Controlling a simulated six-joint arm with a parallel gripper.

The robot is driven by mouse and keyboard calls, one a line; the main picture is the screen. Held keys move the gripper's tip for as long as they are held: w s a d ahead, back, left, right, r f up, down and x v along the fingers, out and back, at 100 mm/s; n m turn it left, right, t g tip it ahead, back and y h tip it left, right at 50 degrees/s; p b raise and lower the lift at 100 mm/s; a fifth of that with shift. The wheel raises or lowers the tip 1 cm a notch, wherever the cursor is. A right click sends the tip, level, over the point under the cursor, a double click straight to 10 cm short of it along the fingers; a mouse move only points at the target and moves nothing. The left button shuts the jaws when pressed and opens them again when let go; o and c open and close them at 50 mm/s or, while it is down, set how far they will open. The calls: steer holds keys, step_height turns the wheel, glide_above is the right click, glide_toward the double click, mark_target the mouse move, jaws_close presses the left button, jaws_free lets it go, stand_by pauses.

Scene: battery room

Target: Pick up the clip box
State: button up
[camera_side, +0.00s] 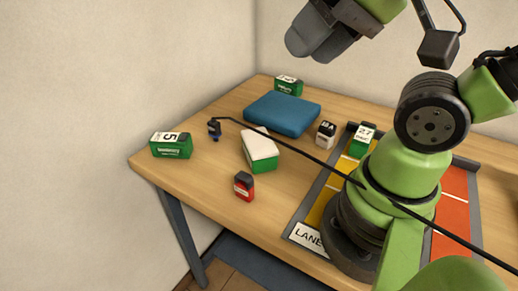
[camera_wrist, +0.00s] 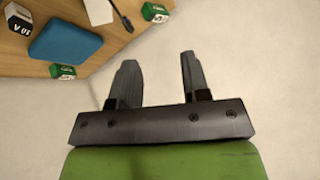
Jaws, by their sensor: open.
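No label that I can read says clip box, so I cannot tell which box it is. A green box with a white top (camera_side: 260,150) sits mid-table; its top also shows in the wrist view (camera_wrist: 98,11). A green box with a white label (camera_side: 171,146) sits near the left corner and shows in the wrist view (camera_wrist: 154,12). Another green box (camera_side: 288,86) is at the back, also in the wrist view (camera_wrist: 62,71). My gripper (camera_wrist: 158,62) is open and empty, high above the table's back; in the side view (camera_side: 312,42) it is at the top.
A blue folded item (camera_side: 282,113), a white-and-black box (camera_side: 325,135) and a small red-and-black box (camera_side: 244,186) lie on the table. A green box (camera_side: 361,140) stands by the yellow lane. A black cable (camera_side: 300,152) crosses the table from a dark clamp (camera_side: 214,128). Walls stand behind.

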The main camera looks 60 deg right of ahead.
steer(key=o, duration=1.1)
steer(key=shift+c, duration=0.2)
steer(key=shift+w, duration=0.1)
steer(key=m+g+h, duration=0.2)
steer(key=m+g, duration=0.2)
steer(key=g, duration=0.3)
glide_above(259, 141)
steer(key=a, duration=0.1)
step_height(259, 141, down, 17)
steer(key=f, duration=0.5)
steer(key=d+f, duration=0.1)
steer(key=f, duration=0.1)
steer(key=shift+f, duration=0.25)
steer(key=shift+d+f, duration=0.1)
steer(key=shift+f, duration=2.85)
